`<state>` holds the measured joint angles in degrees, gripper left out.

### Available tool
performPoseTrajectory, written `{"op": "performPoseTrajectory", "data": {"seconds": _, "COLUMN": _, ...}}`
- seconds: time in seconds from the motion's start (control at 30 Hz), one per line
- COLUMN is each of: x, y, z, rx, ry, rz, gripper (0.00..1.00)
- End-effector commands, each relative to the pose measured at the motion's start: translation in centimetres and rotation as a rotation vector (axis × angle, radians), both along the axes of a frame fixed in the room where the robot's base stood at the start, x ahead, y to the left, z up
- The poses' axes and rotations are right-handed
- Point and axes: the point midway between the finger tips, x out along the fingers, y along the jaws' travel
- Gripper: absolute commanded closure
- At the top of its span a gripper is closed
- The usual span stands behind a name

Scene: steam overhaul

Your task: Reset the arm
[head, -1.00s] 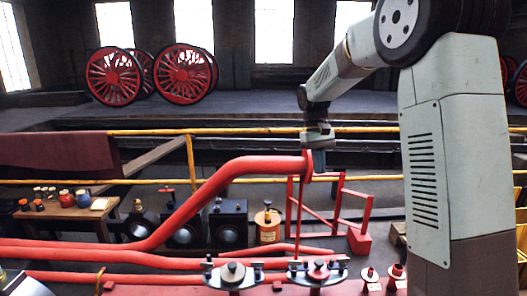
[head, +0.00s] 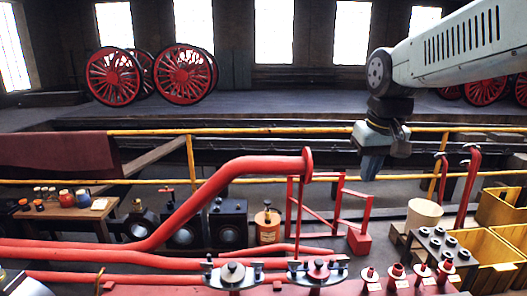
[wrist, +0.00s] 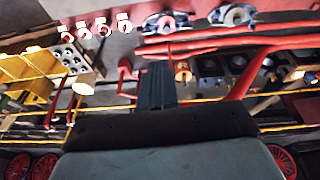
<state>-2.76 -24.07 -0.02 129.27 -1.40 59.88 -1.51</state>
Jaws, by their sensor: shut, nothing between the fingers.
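My gripper (head: 371,166) hangs at the right of centre in the head view, pointing down with its fingers together and nothing between them. It is in the air, to the right of the flanged end of the big red pipe (head: 250,166). My arm reaches in from the right edge. In the wrist view my gripper (wrist: 157,85) shows as dark fingers side by side, blurred by motion.
Yellow railings (head: 250,130) cross behind my gripper. A red frame (head: 341,205) stands below left of it. At right are yellow crates (head: 488,246), a pale cylinder (head: 424,214) and red bent pipes (head: 470,180). Several red valves (head: 397,273) line the front.

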Motion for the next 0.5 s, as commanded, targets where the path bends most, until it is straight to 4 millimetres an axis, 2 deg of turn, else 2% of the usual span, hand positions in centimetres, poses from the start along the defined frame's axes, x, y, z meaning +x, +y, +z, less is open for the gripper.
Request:
{"op": "performPoseTrajectory", "data": {"seconds": 0.1, "x": -2.8, "y": -0.4, "z": -0.2, "rx": 0.011, "ry": -0.061, "rz": -0.019, "gripper": 1.00}}
{"op": "performPoseTrajectory", "data": {"seconds": 0.3, "x": -6.7, "y": -0.8, "z": -1.1, "rx": 0.027, "ry": -0.154, "rz": -0.050, "gripper": 1.00}}
{"op": "performPoseTrajectory", "data": {"seconds": 0.5, "x": -9.0, "y": -1.1, "z": -2.0, "rx": 0.037, "ry": -0.215, "rz": -0.071, "gripper": 1.00}}
